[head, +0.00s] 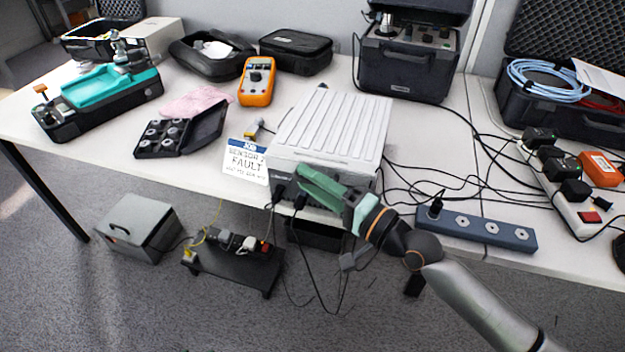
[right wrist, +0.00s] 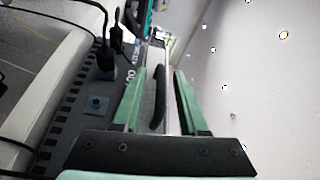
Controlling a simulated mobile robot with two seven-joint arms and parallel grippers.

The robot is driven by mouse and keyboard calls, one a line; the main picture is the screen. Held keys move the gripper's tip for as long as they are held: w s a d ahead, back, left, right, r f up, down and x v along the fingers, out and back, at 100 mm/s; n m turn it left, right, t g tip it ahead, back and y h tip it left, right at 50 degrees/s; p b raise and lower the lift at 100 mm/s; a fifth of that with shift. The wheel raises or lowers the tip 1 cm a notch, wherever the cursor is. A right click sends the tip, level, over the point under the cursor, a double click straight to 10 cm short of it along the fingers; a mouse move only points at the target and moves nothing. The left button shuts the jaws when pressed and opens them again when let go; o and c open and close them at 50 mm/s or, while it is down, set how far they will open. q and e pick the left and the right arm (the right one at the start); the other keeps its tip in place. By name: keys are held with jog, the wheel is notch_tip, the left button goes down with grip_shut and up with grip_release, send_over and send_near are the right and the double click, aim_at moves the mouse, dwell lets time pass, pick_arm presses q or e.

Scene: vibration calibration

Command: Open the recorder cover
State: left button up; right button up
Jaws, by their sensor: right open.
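The recorder (head: 333,125), a pale box with a ridged top cover and a dark front panel, stands at the table's front edge in the head view. Its cover looks shut. My right gripper (head: 307,183), with green fingers, is at the recorder's front, just below the cover's front edge. In the right wrist view my right gripper (right wrist: 159,78) is open. A dark curved handle (right wrist: 158,100) shows between its fingers, with no clear contact. The dark front panel (right wrist: 97,85) with plugs and cables lies to the left there. My left gripper is not in view.
A "FAULT" sign (head: 246,161) stands left of the recorder. An orange multimeter (head: 257,81) lies behind it. A blue socket strip (head: 476,229) and loose black cables lie to the right. A grey box (head: 137,226) and a low black stand (head: 232,266) are on the floor.

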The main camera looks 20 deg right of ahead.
grip_shut()
dwell(1.4)
